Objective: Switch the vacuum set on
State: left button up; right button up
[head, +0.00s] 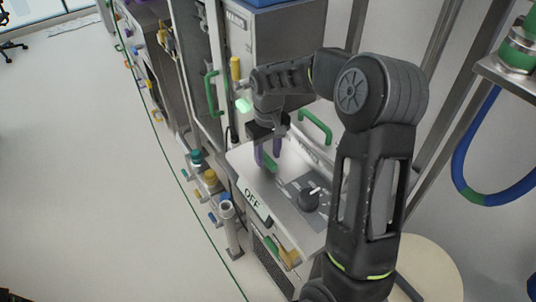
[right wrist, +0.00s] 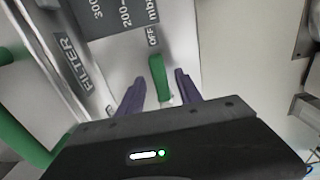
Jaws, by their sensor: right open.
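My right gripper (head: 268,153) is over the panel, fingers pointing down at the lever. In the right wrist view, the green lever (right wrist: 158,77) stands between the two purple fingers (right wrist: 159,78), with a gap on each side. The gripper is open, and the lever appears apart from both fingers. Printing near the lever reads OFF and mbar. My left gripper is not in view.
A green bar handle (head: 315,127) stands on the panel behind the gripper. A cabinet with a green handle (head: 212,92) is at the left. Valves and fittings (head: 210,178) line the panel's left side. A blue hose (head: 470,160) hangs at the right. Open floor lies left.

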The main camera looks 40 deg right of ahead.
jog(key=shift+f, duration=0.6)
grip_shut()
dwell(1.1)
